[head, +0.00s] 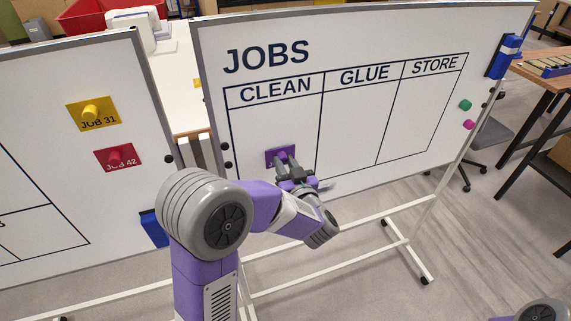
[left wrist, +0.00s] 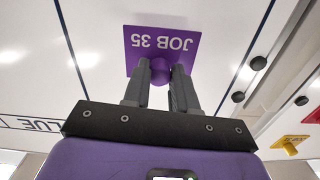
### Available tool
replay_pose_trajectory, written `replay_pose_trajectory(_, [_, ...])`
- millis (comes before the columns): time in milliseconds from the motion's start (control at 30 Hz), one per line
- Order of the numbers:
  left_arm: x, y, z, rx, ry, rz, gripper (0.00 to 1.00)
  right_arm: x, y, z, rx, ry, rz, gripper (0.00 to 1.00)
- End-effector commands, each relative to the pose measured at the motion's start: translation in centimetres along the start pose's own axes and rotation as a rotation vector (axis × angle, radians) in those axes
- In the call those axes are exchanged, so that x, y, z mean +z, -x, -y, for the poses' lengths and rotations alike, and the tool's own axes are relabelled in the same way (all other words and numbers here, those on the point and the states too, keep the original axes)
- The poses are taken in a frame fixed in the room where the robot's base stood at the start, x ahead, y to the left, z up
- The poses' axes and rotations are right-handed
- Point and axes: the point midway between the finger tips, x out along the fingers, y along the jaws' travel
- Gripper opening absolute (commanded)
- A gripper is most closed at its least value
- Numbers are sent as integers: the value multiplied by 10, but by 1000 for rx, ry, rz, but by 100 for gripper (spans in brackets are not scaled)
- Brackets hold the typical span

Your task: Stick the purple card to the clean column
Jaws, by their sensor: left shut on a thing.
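The purple card (head: 276,153) is in the lower part of the CLEAN column of the jobs whiteboard (head: 430,120). In the left wrist view the card (left wrist: 175,37) reads JOB 35, upside down, with a purple knob on its front. My left gripper (head: 287,165) is shut on that knob, and its two fingers (left wrist: 160,72) show on either side of it. The card looks flat to the board and close to it, but I cannot tell whether it touches. My right gripper is not in view.
A second whiteboard (head: 60,150) at the left carries a yellow JOB 31 card (head: 93,121) and a red JOB 42 card (head: 120,166). Round black magnets (head: 225,146) sit at the jobs board's left edge. Green (head: 465,105) and pink magnets are at its right.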

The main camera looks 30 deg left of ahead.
Motion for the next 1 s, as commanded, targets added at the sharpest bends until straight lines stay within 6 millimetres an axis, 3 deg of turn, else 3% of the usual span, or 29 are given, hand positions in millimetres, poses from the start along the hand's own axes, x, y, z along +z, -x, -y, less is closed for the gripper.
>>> replay_pose_trajectory(1000, [0,-16,0,-1,1,0,12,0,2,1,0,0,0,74])
